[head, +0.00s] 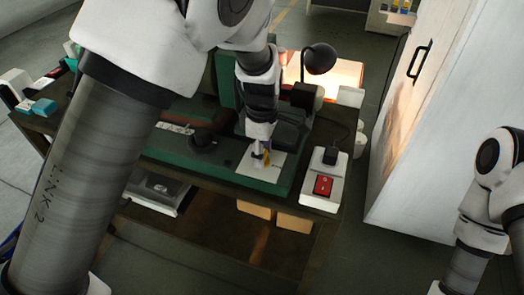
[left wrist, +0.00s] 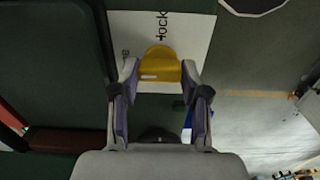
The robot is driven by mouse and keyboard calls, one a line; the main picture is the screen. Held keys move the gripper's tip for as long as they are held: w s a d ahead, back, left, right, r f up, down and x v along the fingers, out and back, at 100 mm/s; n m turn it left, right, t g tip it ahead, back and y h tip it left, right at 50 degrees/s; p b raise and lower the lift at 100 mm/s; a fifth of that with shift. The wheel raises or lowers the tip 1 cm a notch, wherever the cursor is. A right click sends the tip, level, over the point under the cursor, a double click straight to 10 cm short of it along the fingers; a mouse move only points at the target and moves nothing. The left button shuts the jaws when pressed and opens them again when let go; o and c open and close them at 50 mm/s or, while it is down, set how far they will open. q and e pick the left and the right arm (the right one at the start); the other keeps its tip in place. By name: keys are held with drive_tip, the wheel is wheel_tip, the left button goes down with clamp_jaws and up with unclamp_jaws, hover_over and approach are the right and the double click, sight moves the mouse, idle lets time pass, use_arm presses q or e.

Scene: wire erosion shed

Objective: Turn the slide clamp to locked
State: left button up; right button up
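The slide clamp shows as a yellow handle (left wrist: 160,64) in the left wrist view, over a white label plate (left wrist: 200,32) with the word "lock" and another word partly hidden. In the head view a bit of yellow (head: 266,158) shows at the white plate (head: 271,172) on the green machine bed. My left gripper (left wrist: 160,72) has one fingertip on each side of the yellow handle, both seeming to touch it. In the head view the left gripper (head: 261,152) points down at the plate. My right gripper is out of view; only part of that arm shows.
A white switch box with a red switch (head: 323,186) sits right of the plate on the bench. A black lamp (head: 319,59) stands behind. A black knob (head: 204,139) is on the green bed to the left. A white cabinet (head: 430,130) stands at the right, past open floor.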

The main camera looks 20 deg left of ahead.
use_arm(q)
drive_tip(key=shift+f, duration=0.15)
drive_tip(key=shift+s+m, duration=0.1)
drive_tip(key=shift+m, duration=0.2)
drive_tip(key=m+p, duration=0.2)
drive_tip(key=m, duration=0.1)
drive_tip(key=m+p, duration=0.2)
drive_tip(key=m, duration=0.2)
drive_tip(key=shift+m, duration=0.4)
drive_tip(key=m+p, duration=0.1)
drive_tip(key=m, duration=0.3)
drive_tip(key=shift+m, duration=0.3)
drive_tip(key=m+p, duration=0.1)
drive_tip(key=m, duration=0.3)
drive_tip(key=shift+f+m, duration=0.1)
drive_tip(key=shift+m, duration=0.3)
